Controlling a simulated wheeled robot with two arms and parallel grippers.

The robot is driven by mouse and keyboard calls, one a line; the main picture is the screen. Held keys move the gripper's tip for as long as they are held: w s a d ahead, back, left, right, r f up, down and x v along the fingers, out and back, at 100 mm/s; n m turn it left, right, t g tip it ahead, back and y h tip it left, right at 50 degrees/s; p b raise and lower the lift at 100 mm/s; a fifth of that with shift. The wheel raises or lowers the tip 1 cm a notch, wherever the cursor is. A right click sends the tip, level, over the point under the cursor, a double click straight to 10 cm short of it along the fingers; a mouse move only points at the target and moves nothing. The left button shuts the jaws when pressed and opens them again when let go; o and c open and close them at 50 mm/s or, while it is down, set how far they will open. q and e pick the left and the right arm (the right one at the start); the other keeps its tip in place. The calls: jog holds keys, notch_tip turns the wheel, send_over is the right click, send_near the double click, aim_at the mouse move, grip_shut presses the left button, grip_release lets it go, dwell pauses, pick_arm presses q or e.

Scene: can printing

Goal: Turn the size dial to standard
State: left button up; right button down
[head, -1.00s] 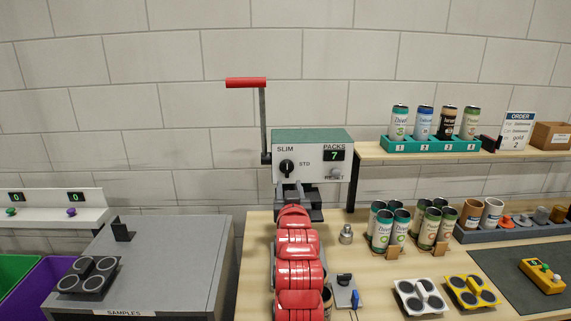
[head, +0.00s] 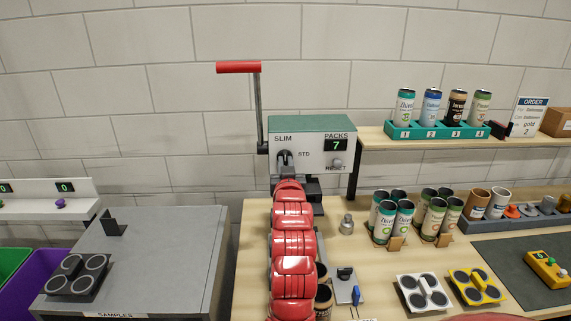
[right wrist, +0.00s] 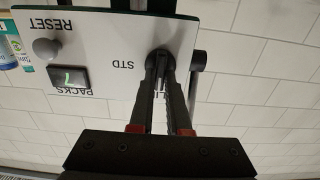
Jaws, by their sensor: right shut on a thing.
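The size dial (head: 284,154) is a black round knob on the front of the grey-white machine (head: 315,150) with a green top. SLIM is printed to its upper left and STD to its right. My right gripper (head: 286,163) is at the dial at the end of my red arm. In the right wrist view, upside down, its two dark fingers (right wrist: 160,66) are shut on the dial knob (right wrist: 159,54). The fingers partly cover SLIM, and STD stands clear beside them. The dial's exact pointing is mostly hidden. My left gripper is not in view.
A lever with a red handle (head: 238,67) rises left of the machine. Right of the dial are a display reading 7 (head: 336,145) and a RESET button (head: 337,163). A shelf with several cans (head: 431,107) lies to the right. A metal piece (head: 347,224) stands on the bench.

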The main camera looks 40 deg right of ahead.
dwell(0.3)
jog(key=shift+f+m+b, duration=0.25)
jog(key=shift+m+b, duration=0.15)
jog(key=shift+b, duration=0.45)
jog(key=m+b, duration=0.3)
jog(key=b, duration=0.2)
jog(key=shift+d+m, duration=0.1)
jog(key=shift+m, duration=0.3)
jog(key=shift+m+b, duration=0.7)
jog(key=shift+m, duration=0.2)
jog(key=shift+m+b, duration=0.45)
jog(key=shift+m, duration=0.45)
jog(key=m+p, duration=0.2)
jog(key=m, duration=0.7)
jog(key=shift+s+d, duration=0.1)
jog(key=shift+m, duration=0.4)
